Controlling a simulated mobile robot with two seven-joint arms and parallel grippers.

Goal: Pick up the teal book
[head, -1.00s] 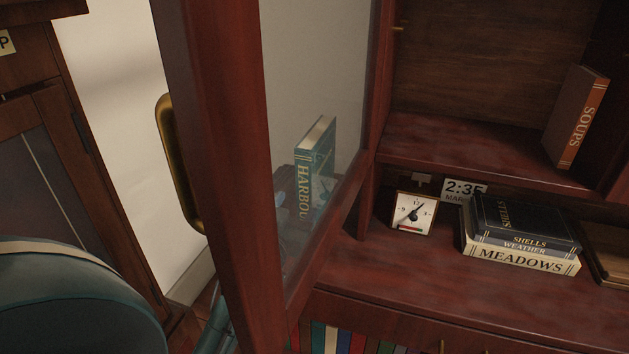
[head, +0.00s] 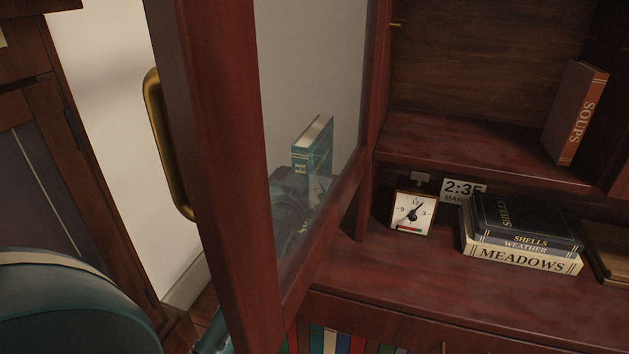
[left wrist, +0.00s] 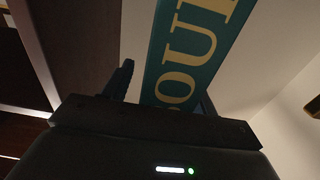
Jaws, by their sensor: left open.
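The teal book (head: 302,163) shows upright through the glass pane of the open door in the head view. My left gripper (head: 312,192) is behind the same glass and covers the lower part of the book. In the left wrist view the book's teal spine (left wrist: 188,55), with large cream letters, rises between the fingers of my open left gripper (left wrist: 165,90). A gap shows beside the left finger; the right finger is partly hidden by the book. What supports the book is hidden. My right gripper is not in view.
The glass door (head: 225,150) with its brass handle (head: 168,145) stands open between the camera and the book. To the right, shelves hold a clock (head: 413,213), a stack of books (head: 520,250) and a brown book (head: 577,115).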

